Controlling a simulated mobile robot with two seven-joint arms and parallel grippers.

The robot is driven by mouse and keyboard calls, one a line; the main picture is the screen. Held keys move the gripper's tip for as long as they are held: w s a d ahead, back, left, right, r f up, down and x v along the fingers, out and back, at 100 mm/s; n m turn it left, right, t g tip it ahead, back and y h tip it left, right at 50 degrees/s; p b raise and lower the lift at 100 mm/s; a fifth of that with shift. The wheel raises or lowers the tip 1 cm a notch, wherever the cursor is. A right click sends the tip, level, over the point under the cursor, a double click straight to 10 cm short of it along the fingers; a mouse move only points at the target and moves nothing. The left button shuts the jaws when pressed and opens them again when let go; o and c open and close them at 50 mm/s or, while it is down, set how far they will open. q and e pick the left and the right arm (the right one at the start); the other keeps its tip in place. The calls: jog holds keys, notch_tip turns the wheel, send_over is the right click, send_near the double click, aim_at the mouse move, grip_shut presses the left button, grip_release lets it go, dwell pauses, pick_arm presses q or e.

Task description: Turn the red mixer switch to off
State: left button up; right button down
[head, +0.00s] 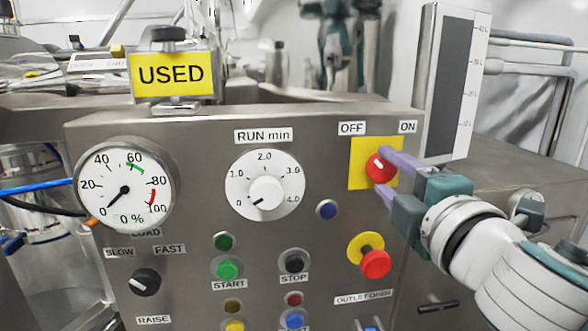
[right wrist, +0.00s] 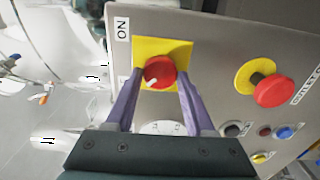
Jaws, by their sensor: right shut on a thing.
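The red mixer switch (head: 380,167) is a round knob on a yellow square plate (head: 360,180), on the right part of the steel control panel. The OFF label (head: 352,128) is above and left of it; the ON label (head: 408,127) is above and right. The knob's white mark is toward the upper left, the OFF side. My right gripper (head: 386,171) is shut on the knob, one purple finger on each side. The right wrist view shows the red knob (right wrist: 160,72) between the fingertips. My left gripper is not in view.
A red push button (head: 375,264) with a yellow collar is just below the switch. A RUN min dial (head: 265,190), a load gauge (head: 124,187) and small buttons fill the panel. A USED sign (head: 171,73) stands on top. A level scale (head: 447,85) rises behind the gripper.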

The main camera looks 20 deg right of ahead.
dwell(0.3)
jog(key=shift+c, duration=1.3)
grip_release()
jog(key=b+v, duration=0.3)
jog(key=v, duration=0.7)
jog(key=shift+d, duration=0.1)
